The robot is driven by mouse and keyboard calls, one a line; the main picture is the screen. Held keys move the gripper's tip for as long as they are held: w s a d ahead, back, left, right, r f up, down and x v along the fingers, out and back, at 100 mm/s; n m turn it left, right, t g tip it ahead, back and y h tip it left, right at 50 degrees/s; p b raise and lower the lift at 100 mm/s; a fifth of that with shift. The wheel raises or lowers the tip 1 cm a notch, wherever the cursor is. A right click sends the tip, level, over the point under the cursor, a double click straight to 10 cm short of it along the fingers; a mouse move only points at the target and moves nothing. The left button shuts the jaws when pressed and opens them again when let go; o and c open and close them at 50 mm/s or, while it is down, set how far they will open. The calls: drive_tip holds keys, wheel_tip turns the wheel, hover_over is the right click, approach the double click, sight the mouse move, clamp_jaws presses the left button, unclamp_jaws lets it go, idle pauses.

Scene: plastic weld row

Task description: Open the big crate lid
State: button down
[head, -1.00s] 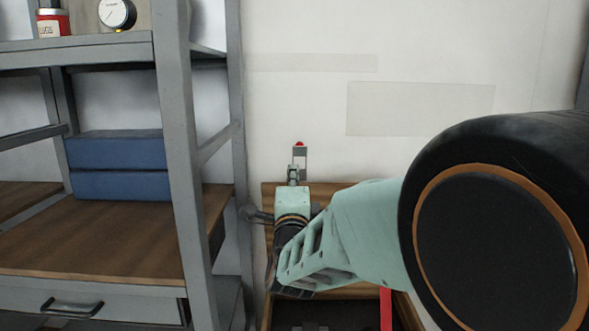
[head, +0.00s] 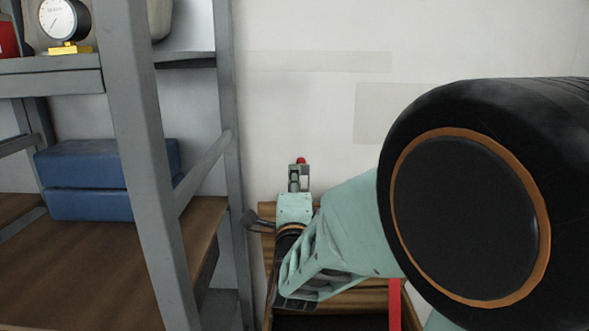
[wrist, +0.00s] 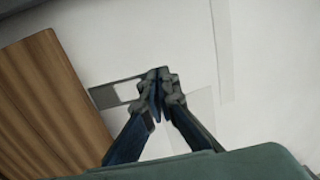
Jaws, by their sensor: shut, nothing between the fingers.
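The wooden lid of the big crate (head: 266,222) stands raised near the wall in the head view, behind my arm. The crate's dark inside (head: 330,322) shows below it at the bottom edge. In the wrist view the lid's planks (wrist: 45,100) slant at the left. A grey metal bracket with a window (wrist: 112,92) sticks out past the lid's edge towards my gripper (wrist: 158,90). My gripper is shut and empty, its fingertips together at the bracket's end; touch cannot be told. In the head view my gripper (head: 294,185) is small, in front of a red-tipped piece.
A grey shelf unit (head: 150,160) with a wooden top and blue boxes (head: 90,190) stands close at the left. A pale wall (head: 290,100) is behind. A red strip (head: 394,305) rises at the crate's right side. My arm hides much of the crate.

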drive_tip(key=shift+w, duration=0.3)
drive_tip(key=shift+r, duration=0.1)
drive_tip(key=w+r+g+p, duration=0.1)
drive_tip(key=w+r+p, duration=0.1)
drive_tip(key=w, duration=0.6)
drive_tip(key=shift+w+g, duration=0.25)
drive_tip(key=shift+g, duration=0.15)
drive_tip(key=shift+s, duration=0.1)
